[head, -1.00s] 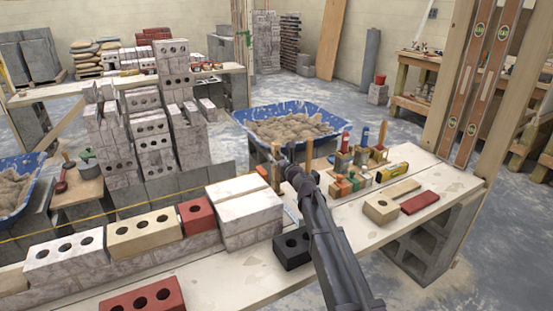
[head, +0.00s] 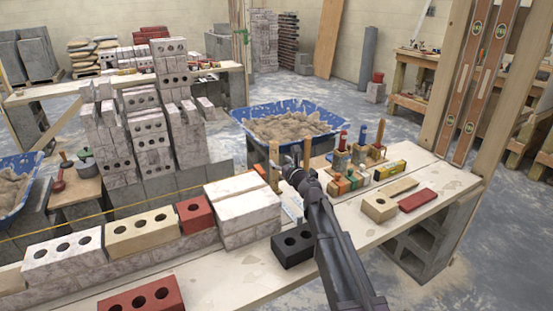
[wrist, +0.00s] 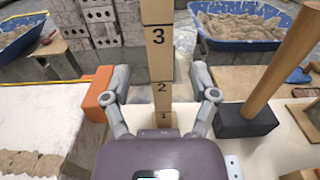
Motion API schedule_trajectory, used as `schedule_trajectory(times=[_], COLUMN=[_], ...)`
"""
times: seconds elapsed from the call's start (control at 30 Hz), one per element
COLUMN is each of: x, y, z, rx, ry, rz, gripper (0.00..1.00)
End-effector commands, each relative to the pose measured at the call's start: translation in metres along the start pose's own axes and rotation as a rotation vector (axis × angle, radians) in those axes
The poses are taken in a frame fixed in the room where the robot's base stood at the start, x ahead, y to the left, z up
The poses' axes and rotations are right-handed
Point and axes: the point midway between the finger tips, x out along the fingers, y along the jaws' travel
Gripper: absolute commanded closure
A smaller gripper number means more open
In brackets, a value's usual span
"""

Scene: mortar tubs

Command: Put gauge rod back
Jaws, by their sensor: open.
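The gauge rod (wrist: 159,60) is a pale wooden stick marked 1, 2 and 3. In the wrist view it stands upright in the middle, between and just beyond my fingers. In the head view a thin upright stick beside the gripper (head: 274,160) appears to be the same rod. My gripper (wrist: 162,82) is open, with one finger on each side of the rod and gaps on both sides. In the head view my gripper (head: 288,170) is at the far edge of the plank bench, partly hidden by my arm.
A round wooden post on a dark block (wrist: 246,121) stands close on the right. An orange-red brick (wrist: 99,93) is close on the left. Beyond is a blue tub of mortar (head: 283,122). Tools and small blocks (head: 350,180) crowd the bench to the right of my gripper.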

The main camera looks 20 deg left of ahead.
Motion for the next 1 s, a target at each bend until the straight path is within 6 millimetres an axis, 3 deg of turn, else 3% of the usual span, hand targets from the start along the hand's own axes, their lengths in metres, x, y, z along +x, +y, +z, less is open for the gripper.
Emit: schedule_trajectory(times=[0.1,0.4,0.6,1.0], x=[-0.024,-0.065,-0.075,-0.076], y=[0.002,0.001,0.001,0.001], z=[0.0,0.0,0.0,0.0], rx=[0.0,0.0,0.0,0.0], ry=[0.0,0.0,0.0,0.0], rz=[0.0,0.0,0.001,0.001], gripper=[0.24,0.24,0.24,0.24])
